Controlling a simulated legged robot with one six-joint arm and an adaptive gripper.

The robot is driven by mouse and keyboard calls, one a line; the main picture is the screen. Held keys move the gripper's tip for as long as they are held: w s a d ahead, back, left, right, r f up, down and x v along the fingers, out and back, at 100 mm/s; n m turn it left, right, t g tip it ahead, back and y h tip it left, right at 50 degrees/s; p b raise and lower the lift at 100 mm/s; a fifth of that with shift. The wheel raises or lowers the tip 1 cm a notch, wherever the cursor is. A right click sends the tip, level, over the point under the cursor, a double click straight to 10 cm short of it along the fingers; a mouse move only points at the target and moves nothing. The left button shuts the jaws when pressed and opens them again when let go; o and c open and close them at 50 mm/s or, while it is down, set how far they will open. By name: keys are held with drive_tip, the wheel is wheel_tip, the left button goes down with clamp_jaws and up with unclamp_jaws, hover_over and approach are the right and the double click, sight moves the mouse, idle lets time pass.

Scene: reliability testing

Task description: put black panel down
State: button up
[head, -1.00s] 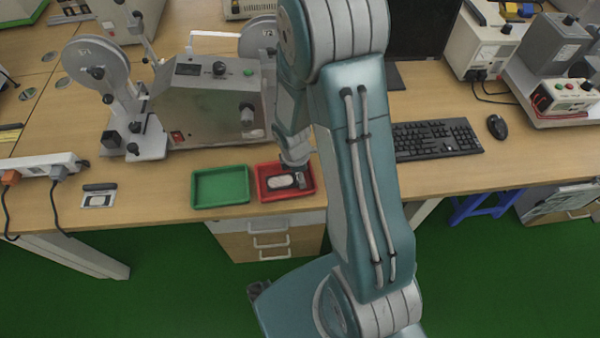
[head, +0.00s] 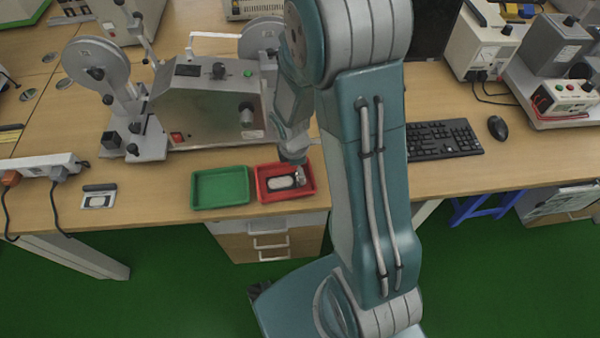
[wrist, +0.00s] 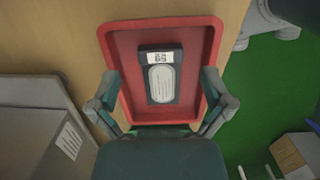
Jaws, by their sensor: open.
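The black panel (wrist: 160,76) lies flat inside the red tray (wrist: 121,38), with a white label and a pale rounded plate on its face. In the head view the panel (head: 281,183) shows in the red tray (head: 260,186), partly covered by my gripper (head: 300,174). In the wrist view my gripper (wrist: 163,100) is open, with one finger to each side of the panel and apart from it. Nothing is between the fingers in their grip.
A green tray (head: 220,187) stands just left of the red one. A grey reel machine (head: 205,105) stands behind the trays. A keyboard (head: 443,140) and mouse (head: 497,128) lie to the right. The table's front edge is close to the trays.

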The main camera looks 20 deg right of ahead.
wheel_tip(320, 180, up, 9)
wheel_tip(320, 180, up, 13)
drive_tip(key=m+t, duration=0.3)
drive_tip(key=m, duration=0.5)
hover_over(296, 176)
drive_tip(key=s+a, duration=0.2)
drive_tip(key=s, duration=0.3)
drive_tip(key=s+a+r+m+t+y, duration=0.1)
drive_tip(key=s+r+m+t, duration=0.2)
drive_tip(key=s+r+m, duration=0.4)
drive_tip(key=shift+s+m, duration=0.3)
drive_tip(key=shift+s, duration=0.55)
drive_tip(key=shift+a+r, duration=0.1)
